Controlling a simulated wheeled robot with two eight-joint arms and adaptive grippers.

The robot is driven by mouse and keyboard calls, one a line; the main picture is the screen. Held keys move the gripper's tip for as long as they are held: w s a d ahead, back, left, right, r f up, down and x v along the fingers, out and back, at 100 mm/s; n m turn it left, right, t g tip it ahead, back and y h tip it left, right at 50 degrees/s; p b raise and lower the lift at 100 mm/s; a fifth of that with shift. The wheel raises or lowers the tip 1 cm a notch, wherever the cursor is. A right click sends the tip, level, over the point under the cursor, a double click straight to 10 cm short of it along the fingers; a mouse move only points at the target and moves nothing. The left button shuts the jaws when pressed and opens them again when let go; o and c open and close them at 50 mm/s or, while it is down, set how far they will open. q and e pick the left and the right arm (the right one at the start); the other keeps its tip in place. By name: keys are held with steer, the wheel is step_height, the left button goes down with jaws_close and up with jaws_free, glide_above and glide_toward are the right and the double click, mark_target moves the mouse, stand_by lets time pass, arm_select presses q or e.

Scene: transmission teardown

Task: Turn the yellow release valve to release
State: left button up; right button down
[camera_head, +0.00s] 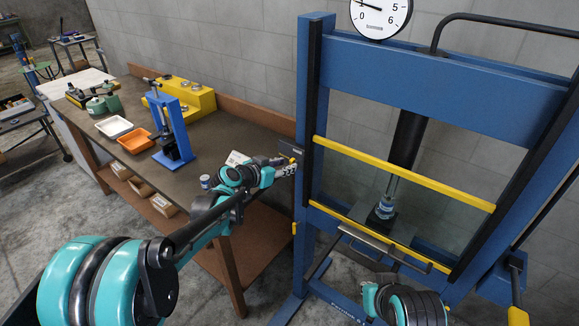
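A small yellow part (293,160), which looks like the release valve, shows beside the left post of the blue press (317,95). My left gripper (286,168) reaches from the left to this post, with its fingertips at or right by the yellow part. I cannot tell whether the fingers touch it or are closed around it, because the gripper is small and seen from behind. Part of my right arm shows low at the right, in front of the press. Its fingers cannot be made out.
The press has yellow bars (400,173), a ram above a cylindrical part (385,207), and a gauge (380,15) on top. A workbench (220,140) at the left holds a blue stand (172,125), an orange tray (136,146), a white tray (114,133) and a yellow stepped block (197,100).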

mark_target(290, 163)
arm_select(q)
steer(key=shift+b+x, duration=0.3)
steer(key=shift+x, duration=1.35)
jaws_close()
steer(key=shift+w+a+f+n+g+h+b, duration=0.15)
steer(key=shift+a+f+n+g+h+b, duration=0.3)
steer(key=shift+n+h, duration=1.3)
steer(key=shift+w+f+n+g+h+b, duration=0.15)
steer(key=shift+n+h+b, duration=0.55)
steer(key=shift+n, duration=2)
steer(key=shift+w+a+f+n+g+h+b, duration=0.15)
steer(key=shift+a+f+n+g+h+b, duration=0.25)
steer(key=shift+n+h, duration=1.35)
steer(key=shift+d+r+n+t+y, duration=0.15)
steer(key=shift+n+t+y, duration=0.15)
steer(key=shift+n+y, duration=0.3)
